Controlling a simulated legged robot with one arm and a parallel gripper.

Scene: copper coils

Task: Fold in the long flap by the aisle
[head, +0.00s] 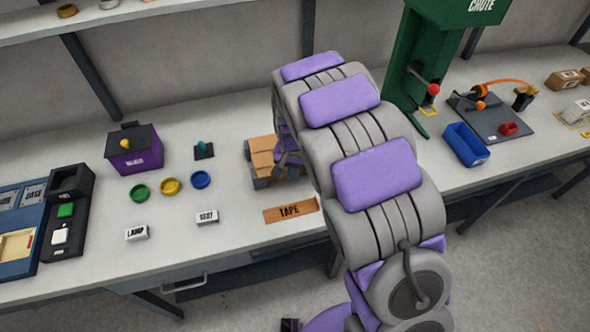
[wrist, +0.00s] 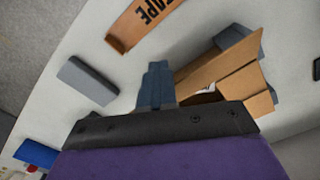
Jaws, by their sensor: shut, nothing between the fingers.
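A brown cardboard box (head: 262,148) stands on the bench, partly hidden behind my arm in the head view. In the wrist view the box (wrist: 245,85) is at the right, with part of its opening showing and the rest hidden by my gripper. A long flap (wrist: 215,60) runs along its side toward the TAPE strip, the aisle side, and appears to slant outward. My gripper (wrist: 155,85) is shut and empty, its blue-grey fingertips beside the near end of this flap. I cannot tell whether they touch it. In the head view my gripper (head: 288,158) is at the box's right side.
The orange-brown TAPE strip (head: 290,210) lies at the bench's front edge. A grey block (wrist: 87,80) lies apart from the box. Coloured rings, the LAMP block (head: 136,233) and the SEAT block (head: 207,217) are to the left. A blue bin (head: 466,145) is to the right.

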